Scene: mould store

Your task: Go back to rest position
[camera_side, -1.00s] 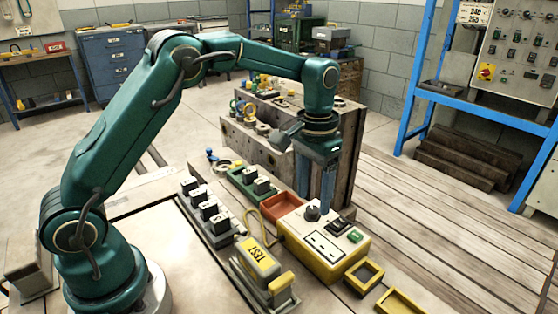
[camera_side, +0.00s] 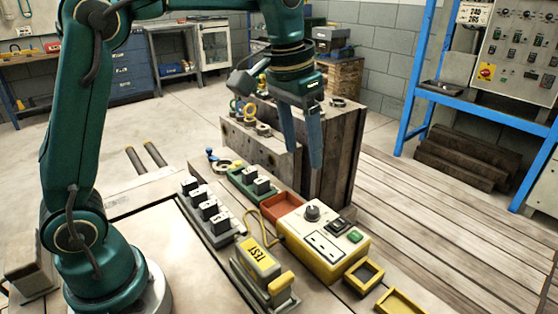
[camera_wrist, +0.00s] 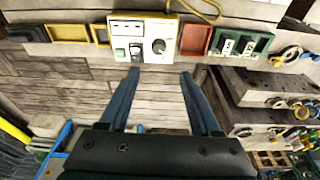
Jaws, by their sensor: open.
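My gripper (camera_side: 301,150) is open and empty, raised in the air in front of the wooden mould block in the side view. In the wrist view my gripper (camera_wrist: 158,72) shows its two blue fingers spread apart, with only wooden planks between them. The yellow-sided control box (camera_side: 325,243) with a black knob stands below and to the right of my fingers in the side view. It also shows above the fingertips in the wrist view (camera_wrist: 143,38). Nothing touches the fingers.
A red tray (camera_side: 283,207), a green holder (camera_side: 250,183) and a grey holder with several black-and-white blocks (camera_side: 208,213) sit on the bench. A yellow TEST unit (camera_side: 262,262) is in front. Wooden mould blocks (camera_side: 338,150) stand behind. A blue rack (camera_side: 470,100) is at right.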

